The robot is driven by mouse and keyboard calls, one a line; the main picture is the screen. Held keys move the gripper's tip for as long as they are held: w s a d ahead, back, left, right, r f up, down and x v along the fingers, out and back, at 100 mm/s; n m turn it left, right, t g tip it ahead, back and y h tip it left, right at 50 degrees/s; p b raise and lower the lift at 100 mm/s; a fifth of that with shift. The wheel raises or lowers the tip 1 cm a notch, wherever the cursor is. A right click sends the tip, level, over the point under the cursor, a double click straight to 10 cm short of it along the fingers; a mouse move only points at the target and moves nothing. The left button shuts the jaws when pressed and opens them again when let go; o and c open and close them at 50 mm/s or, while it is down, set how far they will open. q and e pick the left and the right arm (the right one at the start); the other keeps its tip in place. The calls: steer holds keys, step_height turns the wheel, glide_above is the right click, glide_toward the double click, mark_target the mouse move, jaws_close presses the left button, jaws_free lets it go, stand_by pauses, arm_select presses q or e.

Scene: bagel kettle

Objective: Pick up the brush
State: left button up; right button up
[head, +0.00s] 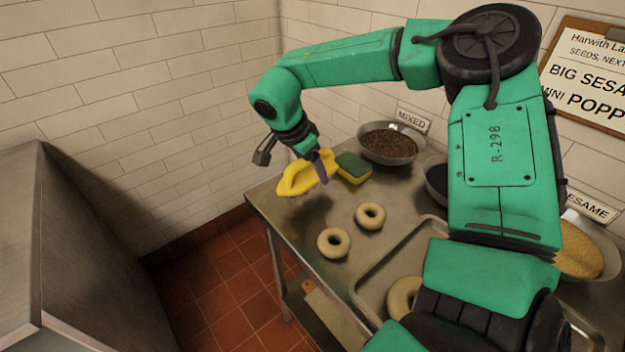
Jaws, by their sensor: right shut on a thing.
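The brush (296,180) is yellow with a looped handle and shows at the left end of the metal table, by its edge. My right gripper (320,168) is shut on the brush, with a dark finger across its right part. The gripper hides part of the brush. My left gripper is not in view.
A green and yellow sponge (354,166) lies just right of the brush. Behind it stands a bowl of mixed seeds (388,145). Two bagels, one (370,216) behind the other (334,242), lie on the metal table (300,232). A tray (372,275) holds another bagel (403,297).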

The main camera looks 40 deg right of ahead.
step_height(320, 180, up, 16)
steer(key=shift+r, duration=0.15)
